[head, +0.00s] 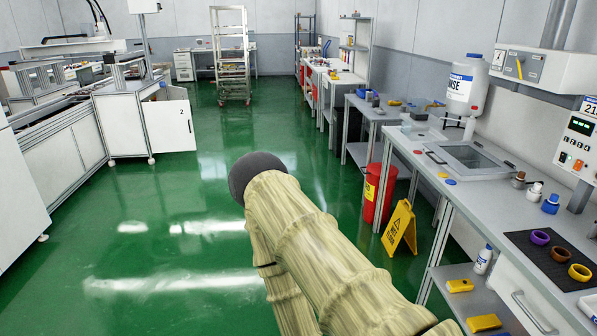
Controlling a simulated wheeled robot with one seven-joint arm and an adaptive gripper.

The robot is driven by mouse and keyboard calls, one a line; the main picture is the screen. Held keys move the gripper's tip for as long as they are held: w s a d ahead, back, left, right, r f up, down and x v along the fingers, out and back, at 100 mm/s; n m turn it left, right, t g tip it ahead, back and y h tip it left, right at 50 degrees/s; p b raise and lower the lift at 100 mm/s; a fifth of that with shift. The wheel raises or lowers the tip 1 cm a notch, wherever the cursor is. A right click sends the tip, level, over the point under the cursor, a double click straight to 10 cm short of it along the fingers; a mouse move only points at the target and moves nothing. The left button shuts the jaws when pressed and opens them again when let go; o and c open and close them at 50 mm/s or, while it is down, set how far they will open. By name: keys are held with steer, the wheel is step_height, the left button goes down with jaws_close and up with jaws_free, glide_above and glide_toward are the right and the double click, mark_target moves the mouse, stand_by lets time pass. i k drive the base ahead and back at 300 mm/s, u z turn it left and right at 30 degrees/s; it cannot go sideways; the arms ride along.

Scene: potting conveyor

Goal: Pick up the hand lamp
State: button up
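I cannot make out a hand lamp in the head view. Small items on the far benches are too small to tell apart. My own arm, with a pale, bamboo-like cover and a dark rounded joint, fills the lower middle of the picture and hides part of the floor. My gripper does not show.
A long grey bench (434,174) runs along the right, holding a white bottle (462,88) and coloured rings on a dark mat (527,246). A red bin (379,194) and yellow floor sign (400,226) stand beside it. A wheeled rack (230,60) stands far back. Green floor at left-centre is clear.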

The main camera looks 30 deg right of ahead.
mark_target(456, 285)
steer(key=u, duration=0.1)
steer(key=i, duration=1.9)
steer(key=z, duration=0.75)
steer(key=i, duration=1.1)
steer(key=z, duration=1.7)
steer(key=i, duration=0.65)
steer(key=z, duration=0.45)
